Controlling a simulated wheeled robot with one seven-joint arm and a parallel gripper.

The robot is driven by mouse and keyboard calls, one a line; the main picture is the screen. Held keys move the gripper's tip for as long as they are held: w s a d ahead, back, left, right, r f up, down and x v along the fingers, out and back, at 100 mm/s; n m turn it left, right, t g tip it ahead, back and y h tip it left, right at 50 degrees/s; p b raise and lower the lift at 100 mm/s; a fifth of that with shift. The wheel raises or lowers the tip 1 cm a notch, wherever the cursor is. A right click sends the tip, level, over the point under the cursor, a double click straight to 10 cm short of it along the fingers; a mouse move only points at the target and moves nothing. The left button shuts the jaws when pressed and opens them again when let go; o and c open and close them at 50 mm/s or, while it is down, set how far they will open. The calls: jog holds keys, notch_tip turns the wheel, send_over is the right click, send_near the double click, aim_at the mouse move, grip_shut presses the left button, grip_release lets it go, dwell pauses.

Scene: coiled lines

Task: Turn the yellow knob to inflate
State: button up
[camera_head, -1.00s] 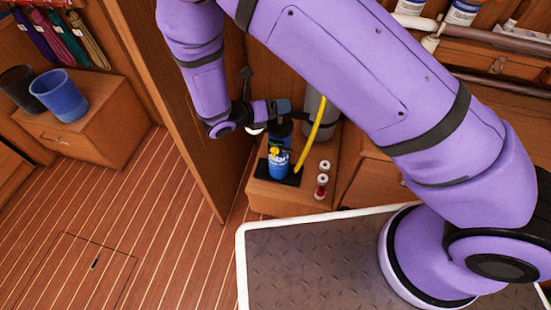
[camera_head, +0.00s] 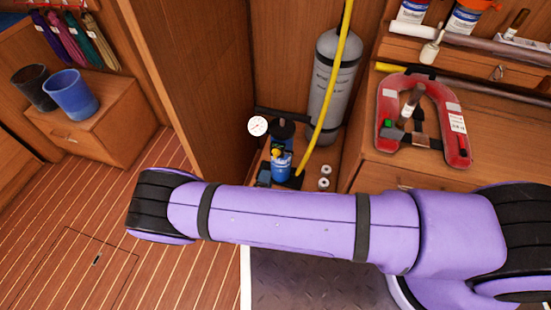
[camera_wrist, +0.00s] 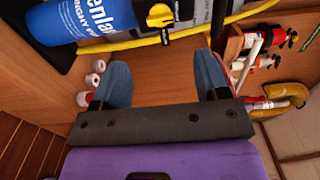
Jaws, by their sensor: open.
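The yellow knob (camera_head: 275,153) is on top of a small blue canister (camera_head: 282,166) on the low wooden shelf. In the head view my purple arm crosses in front of the shelf, and I cannot make out the gripper clearly there.
A yellow hose (camera_head: 321,128) runs beside the canister, before a grey gas cylinder (camera_head: 334,80). A white gauge (camera_head: 257,126) stands behind left. White spools (camera_head: 325,170) sit to the right. A red life vest (camera_head: 424,120) lies on the counter. A wooden panel (camera_head: 190,70) stands left.

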aim_at(275, 157)
jog(key=x, duration=1)
jog(key=shift+w+d, duration=0.1)
jog(key=shift+w, duration=0.2)
jog(key=c, duration=0.9)
